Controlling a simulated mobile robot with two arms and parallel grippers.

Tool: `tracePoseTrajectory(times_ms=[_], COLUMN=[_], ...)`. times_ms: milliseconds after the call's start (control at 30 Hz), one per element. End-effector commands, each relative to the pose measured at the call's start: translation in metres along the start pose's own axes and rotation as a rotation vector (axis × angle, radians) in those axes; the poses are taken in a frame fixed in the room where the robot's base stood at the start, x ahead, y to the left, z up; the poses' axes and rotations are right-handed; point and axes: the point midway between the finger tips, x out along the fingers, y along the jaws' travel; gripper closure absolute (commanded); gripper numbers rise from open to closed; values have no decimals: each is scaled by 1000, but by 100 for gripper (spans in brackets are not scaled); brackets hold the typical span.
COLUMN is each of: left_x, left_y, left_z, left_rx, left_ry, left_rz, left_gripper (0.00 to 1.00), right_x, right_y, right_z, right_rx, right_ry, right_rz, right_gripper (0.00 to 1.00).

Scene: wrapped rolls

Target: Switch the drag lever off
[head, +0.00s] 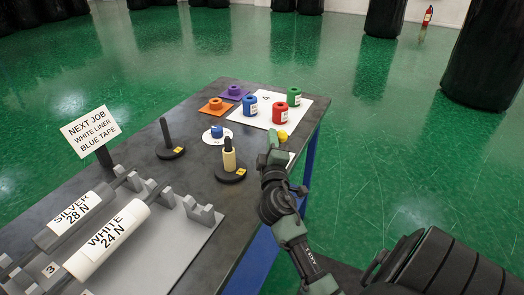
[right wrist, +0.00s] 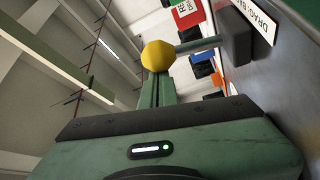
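The drag lever shows as a yellow knob (head: 282,134) at the right edge of the dark bench, beside my right gripper (head: 273,143). In the right wrist view the yellow knob (right wrist: 158,56) sits on a grey rod that runs right to a dark block (right wrist: 236,36). A white label (right wrist: 258,16) beside the block reads "DRAG B…", the rest cut off. The green fingers of my right gripper (right wrist: 157,88) look shut together, with the knob at their tips. I cannot tell whether they touch. My left gripper is out of view.
The bench (head: 190,190) holds a silver roll (head: 75,215) and a white roll (head: 108,243) on grey cradles, plus a "NEXT JOB" sign (head: 90,130). Blue (head: 250,106), red (head: 280,112) and green (head: 294,97) rolls stand on a white sheet behind the lever.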

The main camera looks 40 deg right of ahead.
Motion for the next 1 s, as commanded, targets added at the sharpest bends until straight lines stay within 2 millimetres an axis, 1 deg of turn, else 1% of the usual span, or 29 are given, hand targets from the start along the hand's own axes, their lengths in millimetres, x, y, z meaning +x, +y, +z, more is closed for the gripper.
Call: tracePoseTrajectory(times_ms=[33,67,400,700,1000], left_x=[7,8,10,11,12], left_y=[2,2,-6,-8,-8], left_z=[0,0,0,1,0], left_rx=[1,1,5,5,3], left_ry=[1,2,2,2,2], left_rz=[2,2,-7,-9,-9], left_gripper=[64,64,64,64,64], right_x=[-2,-4,-14,-18,-19], right_y=[-1,0,5,5,4], right_z=[6,8,27,35,38], right_rx=[-5,-6,-7,-8,-9], right_ry=[-1,-2,-2,-1,-5], right_rz=[1,1,-3,-2,-4], right_gripper=[100,100,100,100,100])
